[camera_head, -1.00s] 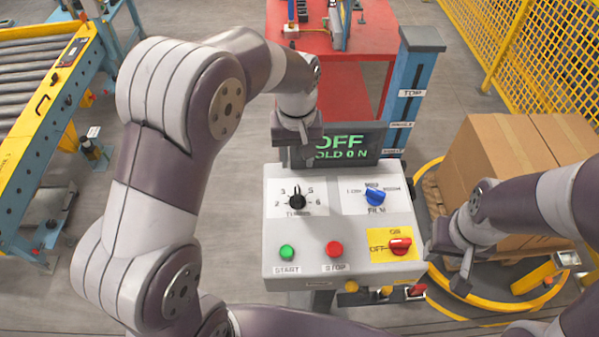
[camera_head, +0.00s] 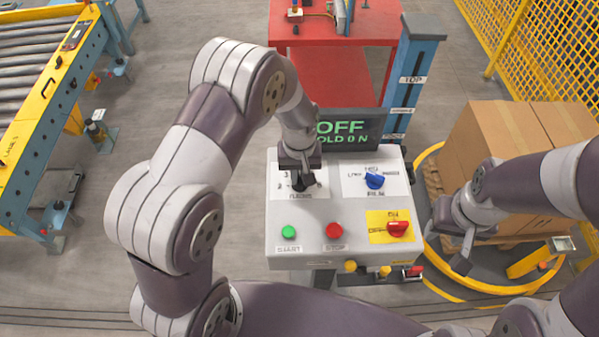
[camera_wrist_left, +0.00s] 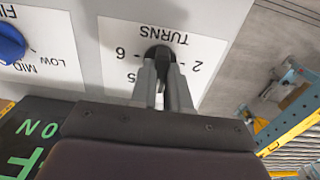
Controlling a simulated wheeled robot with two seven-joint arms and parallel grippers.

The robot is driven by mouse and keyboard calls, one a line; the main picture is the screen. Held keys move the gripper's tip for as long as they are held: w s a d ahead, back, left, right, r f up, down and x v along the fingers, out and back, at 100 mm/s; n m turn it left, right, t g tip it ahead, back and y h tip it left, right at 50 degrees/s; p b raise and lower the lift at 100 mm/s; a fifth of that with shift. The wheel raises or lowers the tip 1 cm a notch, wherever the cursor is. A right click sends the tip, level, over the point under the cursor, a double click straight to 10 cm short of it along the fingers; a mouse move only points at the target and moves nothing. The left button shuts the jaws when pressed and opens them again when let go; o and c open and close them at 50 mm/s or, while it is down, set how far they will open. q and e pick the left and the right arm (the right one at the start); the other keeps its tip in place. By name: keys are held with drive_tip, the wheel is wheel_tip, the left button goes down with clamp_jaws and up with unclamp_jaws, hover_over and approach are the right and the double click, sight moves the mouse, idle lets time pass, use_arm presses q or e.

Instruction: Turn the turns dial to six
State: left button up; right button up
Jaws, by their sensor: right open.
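The turns dial is a black knob on a white label of the grey control panel (camera_head: 340,247). In the left wrist view the knob (camera_wrist_left: 158,53) shows at my left gripper's fingertips (camera_wrist_left: 162,68), with the printed 6, 5 and 2 around it. The fingers stand close together at the knob with a narrow gap between them; whether they press on it is unclear. In the head view my left gripper (camera_head: 302,180) covers most of the dial, so its pointer is hidden. My right gripper (camera_head: 455,248) is open and empty, right of the panel.
The panel also carries a blue film knob (camera_head: 374,180), a green start button (camera_head: 288,232), a red stop button (camera_head: 334,230) and a red switch (camera_head: 397,229). A display (camera_head: 345,130) behind reads OFF. Boxes (camera_head: 500,130) stand on a pallet to the right.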

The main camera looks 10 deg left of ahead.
use_arm(q)
clamp_jaws()
drive_tip(key=m, duration=0.3)
drive_tip(key=shift+r+m, duration=0.1)
drive_tip(key=shift+m, duration=0.3)
drive_tip(key=m, duration=0.5)
drive_tip(key=shift+m, duration=0.3)
drive_tip(key=m, duration=0.4)
drive_tip(key=shift+w, duration=0.1)
drive_tip(key=shift+r+m, duration=0.1)
drive_tip(key=shift+m, duration=2.2)
